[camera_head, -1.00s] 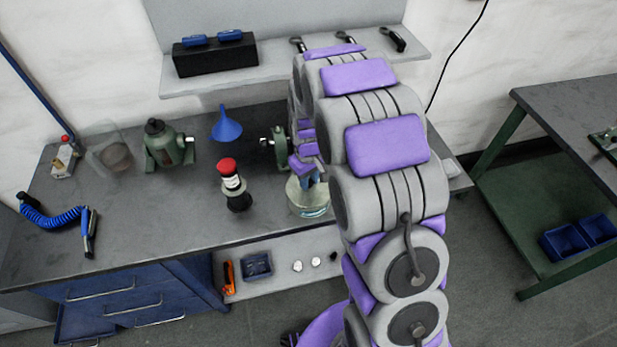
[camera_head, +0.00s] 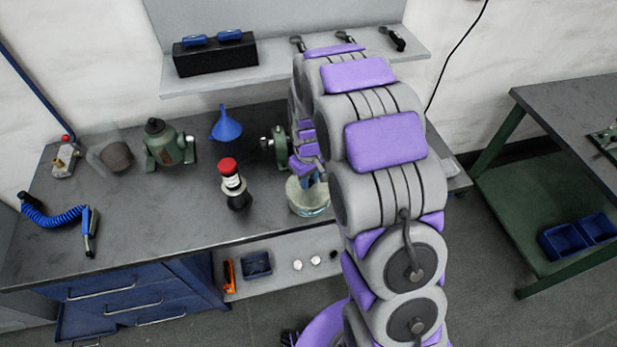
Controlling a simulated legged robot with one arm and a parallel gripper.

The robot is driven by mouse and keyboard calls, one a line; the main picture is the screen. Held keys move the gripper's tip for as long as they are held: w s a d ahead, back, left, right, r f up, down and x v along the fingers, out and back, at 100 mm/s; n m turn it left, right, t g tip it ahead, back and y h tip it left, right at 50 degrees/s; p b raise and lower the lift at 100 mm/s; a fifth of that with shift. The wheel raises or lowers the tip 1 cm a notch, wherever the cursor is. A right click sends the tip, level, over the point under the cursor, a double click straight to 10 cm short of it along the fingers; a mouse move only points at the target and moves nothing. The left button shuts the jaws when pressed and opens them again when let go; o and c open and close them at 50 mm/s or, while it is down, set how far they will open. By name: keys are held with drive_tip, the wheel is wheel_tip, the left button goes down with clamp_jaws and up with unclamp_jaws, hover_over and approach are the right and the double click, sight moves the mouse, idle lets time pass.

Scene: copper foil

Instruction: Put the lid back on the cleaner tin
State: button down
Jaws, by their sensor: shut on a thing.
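The cleaner tin (camera_head: 308,204) is a short, round, pale container with a teal label band. It stands upright on the dark bench near its front edge, partly behind my arm. My gripper (camera_head: 313,179) is small in view and half hidden by my arm, pointing down at the top of the tin. Its jaws are shut on what appears to be the lid, low over or at the tin's mouth. The lid's outline is not clear, and I cannot tell whether it touches the rim.
A blue funnel (camera_head: 226,127), green jack (camera_head: 167,146), green vise (camera_head: 281,146) and coiled blue hose (camera_head: 57,218) are also on the bench.

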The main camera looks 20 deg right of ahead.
drive_tip(key=shift+c, duration=1.7)
unclamp_jaws()
drive_tip(key=shift+r+p, duration=1.3)
drive_tip(key=shift+r, duration=2.2)
drive_tip(key=shift+c, duration=0.2)
clamp_jaws()
drive_tip(key=shift+f+b, duration=0.4)
drive_tip(key=shift+f, duration=2.45)
